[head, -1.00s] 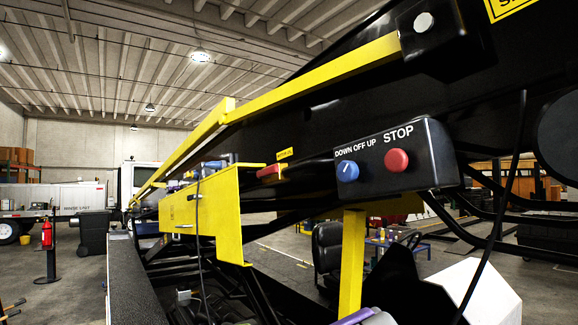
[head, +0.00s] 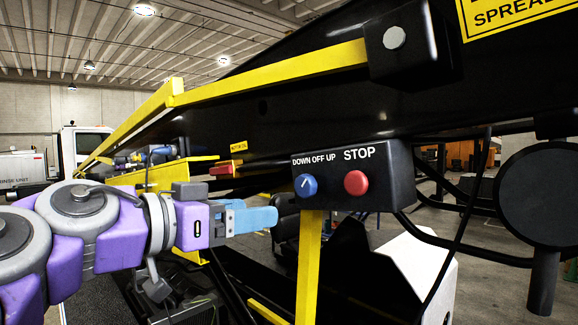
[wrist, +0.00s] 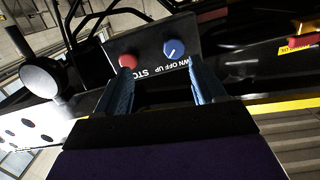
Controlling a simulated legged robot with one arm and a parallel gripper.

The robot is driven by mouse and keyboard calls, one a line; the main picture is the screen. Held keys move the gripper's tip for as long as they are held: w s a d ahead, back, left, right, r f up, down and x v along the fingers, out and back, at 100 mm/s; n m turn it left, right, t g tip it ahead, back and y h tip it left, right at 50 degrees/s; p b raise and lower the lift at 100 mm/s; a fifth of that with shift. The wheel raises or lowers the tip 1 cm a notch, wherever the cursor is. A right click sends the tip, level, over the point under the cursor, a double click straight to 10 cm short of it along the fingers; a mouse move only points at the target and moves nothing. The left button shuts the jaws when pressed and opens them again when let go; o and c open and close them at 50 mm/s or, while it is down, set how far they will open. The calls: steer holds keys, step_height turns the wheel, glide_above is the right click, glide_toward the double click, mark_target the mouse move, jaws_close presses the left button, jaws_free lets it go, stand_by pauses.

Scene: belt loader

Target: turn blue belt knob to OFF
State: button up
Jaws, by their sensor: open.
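The blue belt knob (head: 305,185) is on a black control box (head: 395,165), under the white words DOWN OFF UP. Its white mark appears to lean to the upper right, toward the UP side. A red STOP button (head: 356,183) sits right of it. My gripper (head: 268,218) has light blue fingers and is open and empty, left of and slightly below the knob. In the wrist view, the box appears upside down beyond my open gripper (wrist: 160,72). The knob (wrist: 174,49) shows between the fingers, nearer the right one, apart from both.
A yellow post (head: 309,260) stands below the box, and a yellow rail (head: 270,72) runs above it. Black cables (head: 470,240) hang at the right. A red handle (head: 222,170) is on the frame left of the box.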

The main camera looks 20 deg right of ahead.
steer(key=h, duration=0.1)
glide_toward(305, 186)
steer(key=shift+w+d+r+p, duration=0.1)
steer(key=shift+w+d+p, duration=1.4)
steer(key=shift+d, duration=0.2)
steer(key=d, duration=0.6)
steer(key=shift+w+d, duration=0.1)
steer(key=shift+w, duration=0.05)
steer(key=a, duration=0.3)
steer(key=shift+w+t, duration=0.1)
steer(key=shift+t, duration=0.2)
steer(key=c, duration=0.4)
steer(key=shift+a, duration=0.25)
steer(key=c, duration=0.3)
steer(key=shift+d, duration=0.2)
steer(key=shift+c, duration=0.9)
steer(key=shift+s+d, duration=0.1)
steer(key=shift+s, duration=0.25)
jaws_close()
